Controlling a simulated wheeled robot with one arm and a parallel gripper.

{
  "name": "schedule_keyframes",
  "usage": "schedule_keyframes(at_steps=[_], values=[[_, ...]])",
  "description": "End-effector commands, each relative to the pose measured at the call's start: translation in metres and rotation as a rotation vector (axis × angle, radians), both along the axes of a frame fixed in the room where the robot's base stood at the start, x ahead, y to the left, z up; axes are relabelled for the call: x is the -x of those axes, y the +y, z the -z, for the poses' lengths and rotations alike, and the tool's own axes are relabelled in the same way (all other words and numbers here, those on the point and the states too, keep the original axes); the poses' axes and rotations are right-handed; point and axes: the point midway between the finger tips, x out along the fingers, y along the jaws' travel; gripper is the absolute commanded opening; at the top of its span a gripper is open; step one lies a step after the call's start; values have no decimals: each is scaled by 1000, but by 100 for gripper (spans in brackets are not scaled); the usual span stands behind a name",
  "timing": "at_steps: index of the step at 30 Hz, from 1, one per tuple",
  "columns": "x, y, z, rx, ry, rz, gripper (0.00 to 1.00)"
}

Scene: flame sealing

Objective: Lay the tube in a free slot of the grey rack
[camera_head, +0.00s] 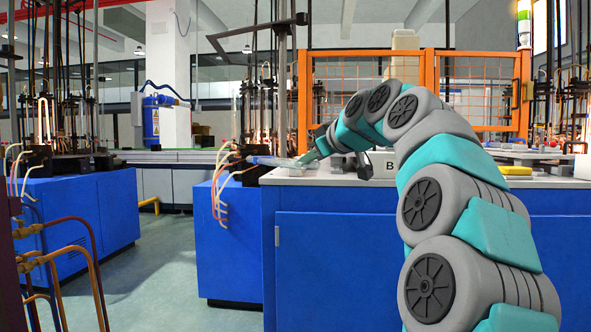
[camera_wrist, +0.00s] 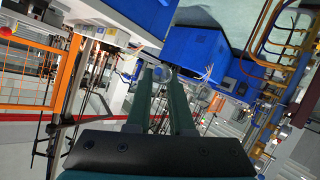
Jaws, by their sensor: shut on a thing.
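The tube (camera_head: 272,161) looks clear and slender in the head view. It lies roughly level, reaching left from my gripper (camera_head: 308,158) past the left edge of the bench top. My gripper is shut on its right end. In the wrist view the two long green fingers of my gripper (camera_wrist: 164,75) point away from the camera, and I cannot make out the tube clearly between them. The grey rack cannot be picked out for certain; my arm hides much of the bench top.
A blue bench (camera_head: 340,250) with a pale top stands under my arm. Flat grey fixtures (camera_head: 520,155) and a yellow item (camera_head: 515,170) are on its right part. A smaller blue cabinet (camera_head: 230,245) with hoses stands left. An orange mesh fence (camera_head: 340,85) is behind. Floor is clear at left.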

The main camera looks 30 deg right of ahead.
Motion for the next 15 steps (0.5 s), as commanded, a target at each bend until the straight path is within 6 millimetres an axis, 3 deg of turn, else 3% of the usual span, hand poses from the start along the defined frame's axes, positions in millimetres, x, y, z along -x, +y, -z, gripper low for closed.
schedule_keyframes(at_steps=[5, 15], values=[[-7, -3, -3, 1, 3, -3, 0], [-55, -21, 2, 2, 2, 0, 0]])
